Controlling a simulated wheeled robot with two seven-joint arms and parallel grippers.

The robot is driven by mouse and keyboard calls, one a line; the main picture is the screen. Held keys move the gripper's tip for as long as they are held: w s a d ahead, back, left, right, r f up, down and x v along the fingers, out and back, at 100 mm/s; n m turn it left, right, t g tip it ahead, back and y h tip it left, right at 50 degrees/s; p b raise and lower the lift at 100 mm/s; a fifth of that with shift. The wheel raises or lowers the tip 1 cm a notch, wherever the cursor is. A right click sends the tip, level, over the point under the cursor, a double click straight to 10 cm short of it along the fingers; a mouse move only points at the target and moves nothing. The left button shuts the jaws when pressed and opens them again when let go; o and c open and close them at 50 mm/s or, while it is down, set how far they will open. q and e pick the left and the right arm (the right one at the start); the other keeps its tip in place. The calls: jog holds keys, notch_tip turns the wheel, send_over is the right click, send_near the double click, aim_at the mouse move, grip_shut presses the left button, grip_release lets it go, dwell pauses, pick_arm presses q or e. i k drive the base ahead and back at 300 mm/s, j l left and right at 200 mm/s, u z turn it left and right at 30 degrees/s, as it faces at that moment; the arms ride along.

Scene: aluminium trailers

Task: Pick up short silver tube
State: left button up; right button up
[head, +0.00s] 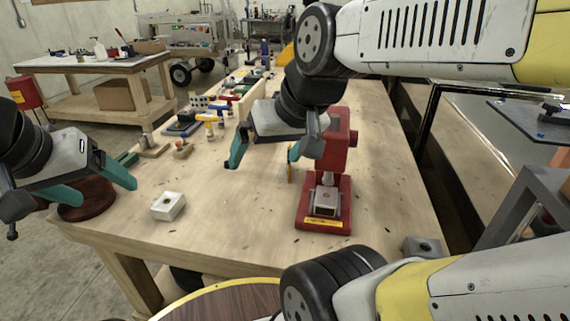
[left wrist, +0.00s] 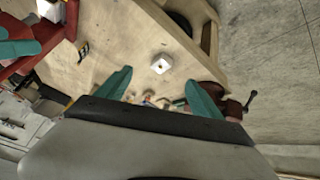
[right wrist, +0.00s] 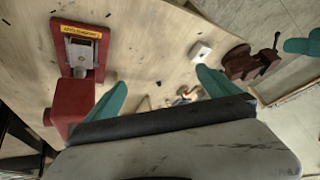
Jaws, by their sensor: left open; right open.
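I cannot make out a short silver tube for certain. A small silver part (head: 327,181) sits in the red press (head: 343,187) on the workbench, and it shows in the right wrist view (right wrist: 80,52); its exact shape is unclear. My left gripper (head: 100,188) is open and empty over the bench's left edge, near a white block with a dark hole (head: 168,207). My right gripper (head: 264,158) is open and empty above the middle of the bench, just left of the press. Its arm partly covers the press's upper part.
A dark red vise (right wrist: 248,63) stands at the bench's left corner, partly behind my left gripper. Several small tools and parts crowd the far bench around a blue-grey block (head: 182,124). The bench front between the white block and the press is clear. A grey block (head: 420,246) lies at the right.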

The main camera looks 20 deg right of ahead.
aim_at(323, 205)
jog(key=z, duration=0.35)
jog(key=j+z, duration=0.2)
jog(key=z, duration=0.2)
jog(key=k+j+z, duration=0.1)
jog(key=z, duration=0.3)
jog(key=k+j+z, duration=0.1)
jog(key=j+z, duration=0.15)
jog(key=z, duration=0.15)
